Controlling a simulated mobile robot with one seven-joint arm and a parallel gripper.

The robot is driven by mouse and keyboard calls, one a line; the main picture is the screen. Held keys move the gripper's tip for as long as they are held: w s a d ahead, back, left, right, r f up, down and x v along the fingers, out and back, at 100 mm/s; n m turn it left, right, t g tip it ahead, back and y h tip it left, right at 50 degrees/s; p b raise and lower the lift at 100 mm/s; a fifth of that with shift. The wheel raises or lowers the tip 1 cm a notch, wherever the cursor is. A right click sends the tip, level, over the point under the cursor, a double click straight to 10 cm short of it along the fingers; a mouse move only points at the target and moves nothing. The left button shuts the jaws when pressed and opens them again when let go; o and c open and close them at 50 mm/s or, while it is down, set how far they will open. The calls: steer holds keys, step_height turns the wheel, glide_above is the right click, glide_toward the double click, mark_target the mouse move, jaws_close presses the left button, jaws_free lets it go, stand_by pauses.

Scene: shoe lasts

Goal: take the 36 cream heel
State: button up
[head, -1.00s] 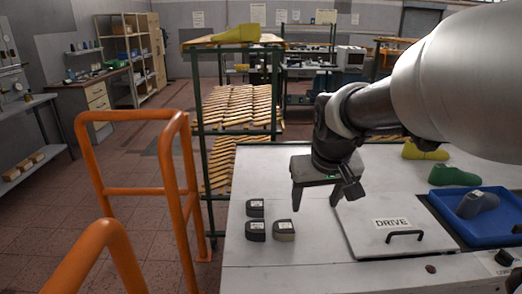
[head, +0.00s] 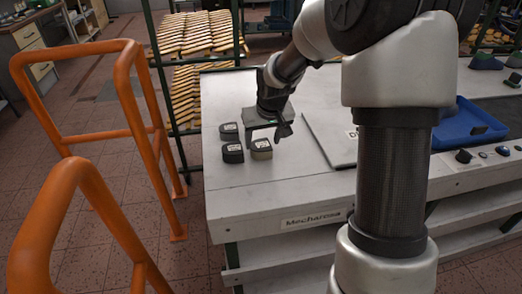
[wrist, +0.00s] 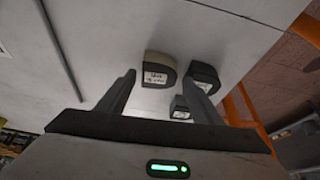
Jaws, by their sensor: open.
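Three small heel blocks stand on the left end of the grey table. The heel with cream-brown sides and a white label (head: 261,150) is the right one of the front pair. In the wrist view this cream heel (wrist: 158,68) lies ahead, between and beyond my fingertips; its label is too small to read surely. A dark heel (head: 232,153) is beside it, and another dark heel (head: 228,131) is behind. Both dark heels also show in the wrist view (wrist: 204,74) (wrist: 181,108). My gripper (head: 264,134) is open and empty, just behind and above the cream heel.
The grey table (head: 285,192) is clear in front of the heels. A flat panel (head: 330,133) and a blue tray (head: 465,124) lie to the right. Orange railings (head: 130,92) stand left of the table, and a green-framed rack (head: 195,48) stands behind.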

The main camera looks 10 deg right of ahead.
mark_target(260, 145)
steer(key=shift+w+x, duration=0.2)
steer(key=shift+x, duration=1.15)
steer(key=shift+w+x, duration=0.25)
steer(key=shift+x, duration=1.1)
steer(key=shift+r, duration=0.15)
steer(key=shift+c, duration=0.3)
steer(key=c, duration=0.8)
